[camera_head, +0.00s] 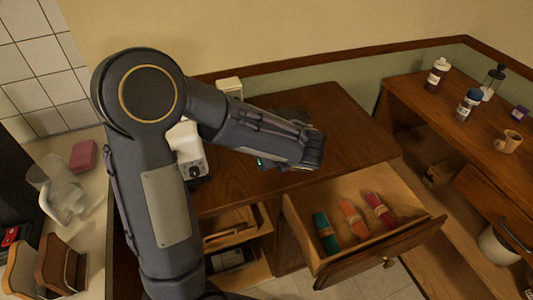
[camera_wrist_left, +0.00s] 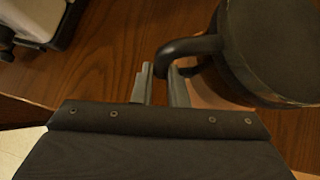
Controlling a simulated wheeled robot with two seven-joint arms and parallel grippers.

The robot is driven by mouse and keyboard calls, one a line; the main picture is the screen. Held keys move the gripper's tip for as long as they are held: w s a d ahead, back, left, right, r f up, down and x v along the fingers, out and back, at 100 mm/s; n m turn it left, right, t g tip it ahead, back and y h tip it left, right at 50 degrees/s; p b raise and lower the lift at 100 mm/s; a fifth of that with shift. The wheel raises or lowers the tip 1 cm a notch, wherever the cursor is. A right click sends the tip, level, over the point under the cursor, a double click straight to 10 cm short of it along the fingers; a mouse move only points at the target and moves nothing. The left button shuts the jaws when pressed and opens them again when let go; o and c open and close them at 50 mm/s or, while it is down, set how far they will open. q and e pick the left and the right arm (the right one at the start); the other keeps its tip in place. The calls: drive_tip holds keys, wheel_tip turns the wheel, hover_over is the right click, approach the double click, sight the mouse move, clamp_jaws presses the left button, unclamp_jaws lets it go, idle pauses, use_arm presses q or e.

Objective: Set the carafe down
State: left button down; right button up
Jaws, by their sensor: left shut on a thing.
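The dark carafe (camera_wrist_left: 275,50) fills the upper right of the left wrist view, with its black curved handle (camera_wrist_left: 195,46) reaching toward my fingers. My left gripper (camera_wrist_left: 160,80) is shut on the carafe's handle, whose end lies between the two fingers. The carafe is over the brown wooden desktop (camera_wrist_left: 125,40); I cannot tell whether its base touches the wood. In the head view my own arm hides the left gripper and most of what lies beneath it. My right gripper is in neither view.
A white machine (camera_head: 188,150) stands at the desktop's left, beside my arm. Below the desk (camera_head: 345,130), an open drawer (camera_head: 415,218) holds several rolled coloured items. Bottles and a mug (camera_head: 508,142) stand on the right-hand desk. The desktop right of my arm is clear.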

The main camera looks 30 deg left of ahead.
use_arm(q)
drive_tip(key=c, duration=1.9)
unclamp_jaws()
drive_tip(key=shift+f, duration=0.15)
drive_tip(key=o, duration=0.5)
drive_tip(key=shift+c, duration=0.2)
drive_tip(key=shift+r, duration=0.35)
drive_tip(key=v, duration=1.1)
drive_tip(key=s+a+f+n+g+h, duration=0.1)
drive_tip(key=s+a+n+h, duration=0.15)
drive_tip(key=s+n, duration=0.35)
drive_tip(key=s+a+f+n+g+h, duration=0.2)
drive_tip(key=s+n+h, duration=0.1)
drive_tip(key=s+n, duration=0.25)
drive_tip(key=s+d+n+t+h, duration=0.4)
drive_tip(key=s+n+h, duration=0.2)
drive_tip(key=n, duration=0.8)
drive_tip(key=shift+s+d, duration=0.2)
drive_tip(key=shift+d, duration=0.05)
